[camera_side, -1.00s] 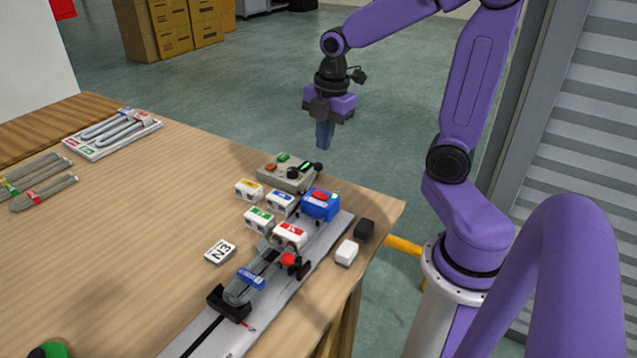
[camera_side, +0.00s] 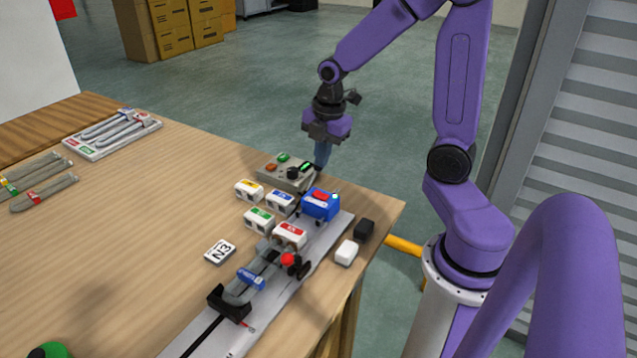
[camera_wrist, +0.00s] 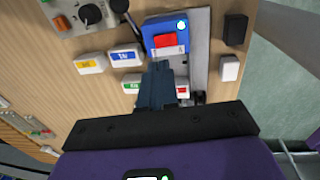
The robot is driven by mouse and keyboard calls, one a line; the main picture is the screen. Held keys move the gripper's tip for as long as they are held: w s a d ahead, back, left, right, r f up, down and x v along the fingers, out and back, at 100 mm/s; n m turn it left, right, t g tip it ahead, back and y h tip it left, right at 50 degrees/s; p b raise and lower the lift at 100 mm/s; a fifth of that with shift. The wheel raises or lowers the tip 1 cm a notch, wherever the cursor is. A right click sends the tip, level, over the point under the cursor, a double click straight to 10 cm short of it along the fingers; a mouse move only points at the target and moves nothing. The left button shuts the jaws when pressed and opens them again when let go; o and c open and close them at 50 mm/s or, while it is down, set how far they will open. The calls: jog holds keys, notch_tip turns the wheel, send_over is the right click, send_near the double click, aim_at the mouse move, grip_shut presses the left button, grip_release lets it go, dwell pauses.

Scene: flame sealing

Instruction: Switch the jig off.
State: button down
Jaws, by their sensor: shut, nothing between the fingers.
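The jig is a long pale rail (camera_side: 204,327) along the table's right edge, with a grey tube clamped on it under a blue band (camera_side: 250,279). At its far end sits a blue box (camera_side: 314,209) with a red switch (camera_side: 320,196) on top. The box also shows in the wrist view (camera_wrist: 154,32), where its red switch (camera_wrist: 165,41) and a lit bluish-white lamp are in plain sight. My gripper (camera_side: 320,167) is shut and empty, pointing down beyond the blue box, by the right end of a grey control box (camera_side: 277,178). The fingers (camera_wrist: 161,66) hide part of the rail in the wrist view.
Several white blocks with coloured labels, including a yellow one (camera_side: 249,190), stand left of the blue box. A black cube (camera_side: 364,230) and a white cube (camera_side: 346,253) stand to its right. An N3 tile (camera_side: 220,251) lies on otherwise clear wood.

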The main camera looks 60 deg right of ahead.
aim_at(319, 194)
jog(key=f, duration=0.5)
jog(key=w+f, duration=0.1)
jog(key=f, duration=0.2)
jog(key=shift+f, duration=0.15)
jog(key=shift+w+f+g, duration=0.1)
jog(key=shift+f+g, duration=0.15)
jog(key=shift+g, duration=0.05)
dwell(0.3)
jog(key=shift+s, duration=0.3)
